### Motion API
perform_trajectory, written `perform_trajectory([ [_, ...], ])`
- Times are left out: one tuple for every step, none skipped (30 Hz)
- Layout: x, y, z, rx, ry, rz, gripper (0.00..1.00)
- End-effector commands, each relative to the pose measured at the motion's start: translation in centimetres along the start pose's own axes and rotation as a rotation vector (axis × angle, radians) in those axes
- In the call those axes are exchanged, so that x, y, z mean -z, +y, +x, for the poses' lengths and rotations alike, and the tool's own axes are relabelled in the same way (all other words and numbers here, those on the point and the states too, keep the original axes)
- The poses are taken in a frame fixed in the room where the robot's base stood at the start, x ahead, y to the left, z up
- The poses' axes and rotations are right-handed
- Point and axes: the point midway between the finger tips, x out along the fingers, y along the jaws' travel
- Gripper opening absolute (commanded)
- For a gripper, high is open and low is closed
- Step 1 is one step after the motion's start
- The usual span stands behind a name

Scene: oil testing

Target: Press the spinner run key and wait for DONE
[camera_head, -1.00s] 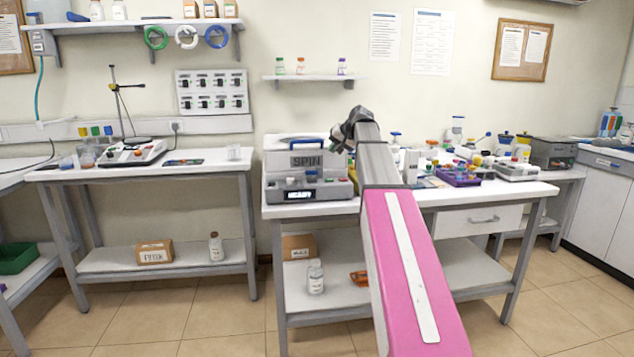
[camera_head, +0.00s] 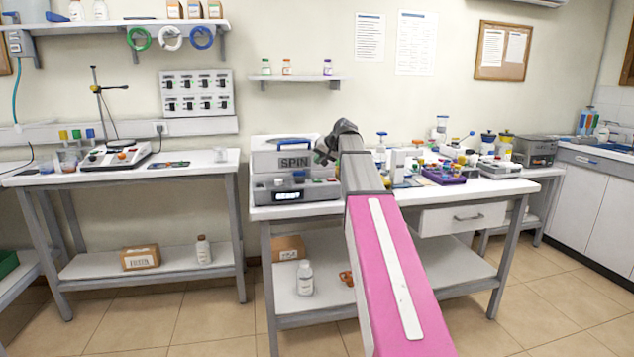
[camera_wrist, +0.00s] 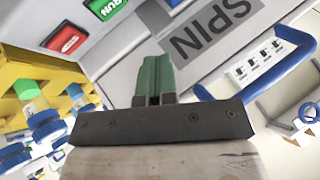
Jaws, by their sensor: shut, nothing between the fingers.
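The spinner (camera_head: 292,162) is a grey and white box marked SPIN with a blue handle, at the left end of the middle bench. A lit display (camera_head: 286,196) is on its front; its text is too small to read. In the wrist view its green RUN key (camera_wrist: 105,7) is cut by the top edge, beside a red key (camera_wrist: 67,40). The SPIN label (camera_wrist: 215,30) and blue handle (camera_wrist: 285,72) also show. My gripper (camera_wrist: 153,68) has green fingers, shut and empty, over the spinner's body, apart from the RUN key. In the head view my arm partly hides the spinner's right side.
A yellow rack (camera_wrist: 40,85) with capped vials lies left of my gripper in the wrist view. Bottles and a purple tray (camera_head: 445,177) crowd the bench to the right of my arm. A wall shelf (camera_head: 300,79) with small bottles hangs above.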

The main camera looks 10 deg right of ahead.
Motion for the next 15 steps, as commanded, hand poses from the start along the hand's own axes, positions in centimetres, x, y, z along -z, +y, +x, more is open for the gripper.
perform_trajectory([
  [-0.5, 0.4, 0.5, 0.0, -0.001, 0.001, 0.0],
  [-0.7, 0.6, 0.7, 0.0, -0.001, 0.001, 0.0],
  [-0.9, 0.8, 1.1, 0.0, 0.0, 0.0, 0.0],
  [-1.1, 1.0, 1.3, 0.0, 0.0, 0.0, 0.0],
  [-1.2, 1.2, 1.6, 0.0, 0.0, 0.0, 0.0],
  [-1.4, 1.4, 1.9, 0.0, 0.0, 0.0, 0.0],
  [-1.6, 1.5, 2.1, 0.0, 0.0, 0.0, 0.0],
  [-1.7, 1.6, 2.3, 0.0, 0.0, 0.0, 0.0],
  [-1.9, 1.8, 2.5, 0.001, 0.0, 0.0, 0.0],
  [-2.0, 1.9, 2.6, 0.001, 0.0, 0.0, 0.0],
  [-2.0, 2.0, 2.8, 0.001, 0.0, -0.001, 0.0],
  [-2.1, 2.1, 2.9, 0.001, 0.0, -0.001, 0.0],
  [-2.2, 2.2, 3.0, 0.001, 0.001, -0.001, 0.0],
  [-2.3, 2.2, 3.1, 0.0, 0.001, -0.001, 0.0],
  [-2.3, 2.3, 3.2, 0.0, 0.001, -0.001, 0.0],
])
